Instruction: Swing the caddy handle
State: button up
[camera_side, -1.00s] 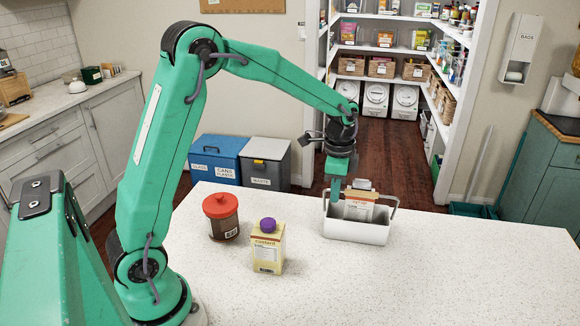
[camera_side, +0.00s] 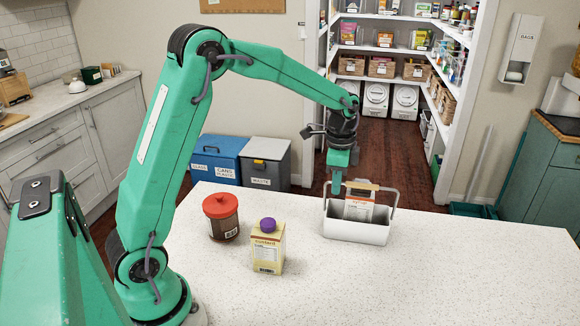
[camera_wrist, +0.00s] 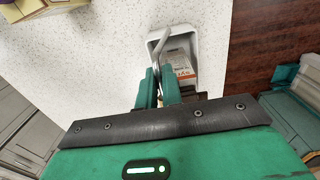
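The white caddy (camera_side: 355,233) stands on the counter, with a swing handle (camera_side: 364,185) that has a wooden grip. The handle is raised above the rim, and it also shows in the wrist view (camera_wrist: 161,41). A labelled packet (camera_side: 358,209) sits inside the caddy. My gripper (camera_side: 337,187) is at the left end of the handle, over the caddy's left end. In the wrist view my two green fingers (camera_wrist: 160,84) are close together, with the handle's side arm running down to them. The exact contact is hidden.
A brown jar with a red lid (camera_side: 221,218) and a yellow custard carton with a purple cap (camera_side: 268,248) stand left of the caddy. The speckled counter (camera_side: 440,270) is clear in front and to the right. Its far edge lies close behind the caddy.

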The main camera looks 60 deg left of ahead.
jog(key=shift+w+a+r, duration=0.1)
jog(key=shift+w+a, duration=0.6)
jog(key=shift+a, duration=0.05)
jog(key=shift+r, duration=0.1)
dwell(0.3)
jog(key=o, duration=0.4)
jog(key=shift+r, duration=0.1)
notch_tip(320, 180, up, 7)
jog(key=shift+f, duration=0.15)
dwell(1.1)
